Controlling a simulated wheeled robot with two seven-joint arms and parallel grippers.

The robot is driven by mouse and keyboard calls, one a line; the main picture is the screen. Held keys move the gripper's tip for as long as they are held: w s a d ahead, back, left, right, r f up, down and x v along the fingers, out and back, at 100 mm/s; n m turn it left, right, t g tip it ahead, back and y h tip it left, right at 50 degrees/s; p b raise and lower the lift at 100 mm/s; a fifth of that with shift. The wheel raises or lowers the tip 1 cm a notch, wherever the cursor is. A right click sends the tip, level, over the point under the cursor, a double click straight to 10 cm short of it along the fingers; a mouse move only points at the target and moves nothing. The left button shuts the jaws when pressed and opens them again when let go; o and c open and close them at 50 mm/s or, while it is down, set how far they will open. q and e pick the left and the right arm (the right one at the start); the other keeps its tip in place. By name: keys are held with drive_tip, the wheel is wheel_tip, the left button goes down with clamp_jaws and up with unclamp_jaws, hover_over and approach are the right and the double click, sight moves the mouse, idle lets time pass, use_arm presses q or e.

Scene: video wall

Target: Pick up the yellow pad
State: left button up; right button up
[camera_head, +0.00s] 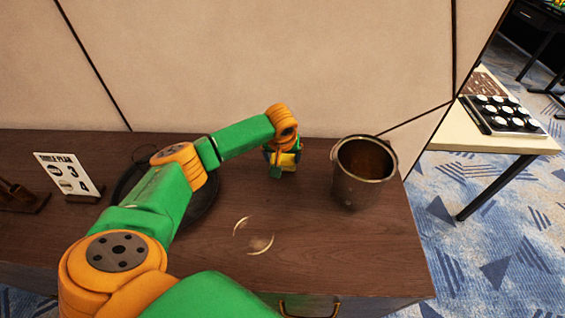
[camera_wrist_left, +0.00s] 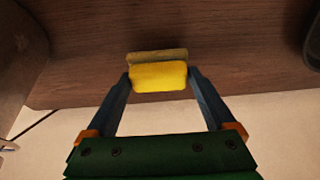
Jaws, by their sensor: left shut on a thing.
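The yellow pad (camera_wrist_left: 158,77) sits between the two fingertips of my left gripper (camera_wrist_left: 160,80) in the left wrist view. A duller olive layer runs along its far edge. The fingers touch it on both sides. In the head view, my left gripper (camera_head: 284,168) points down at the back of the dark wooden cabinet top (camera_head: 320,240), and a bit of the yellow pad (camera_head: 288,161) shows there, mostly hidden by the gripper. I cannot tell whether the pad touches the wood. My right gripper is not in view.
A metal pot (camera_head: 362,172) stands just right of my left gripper. A dark round pan (camera_head: 204,200) lies behind my left arm. A small sign (camera_head: 68,176) stands at the left. A pale wall (camera_head: 300,60) rises behind. The front right of the top is clear.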

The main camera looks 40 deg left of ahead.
use_arm(q)
drive_tip(key=s+d+r+p, duration=0.1)
drive_tip(key=s+d+r, duration=0.8)
drive_tip(key=s+r, duration=0.1)
drive_tip(key=shift+d, duration=0.3)
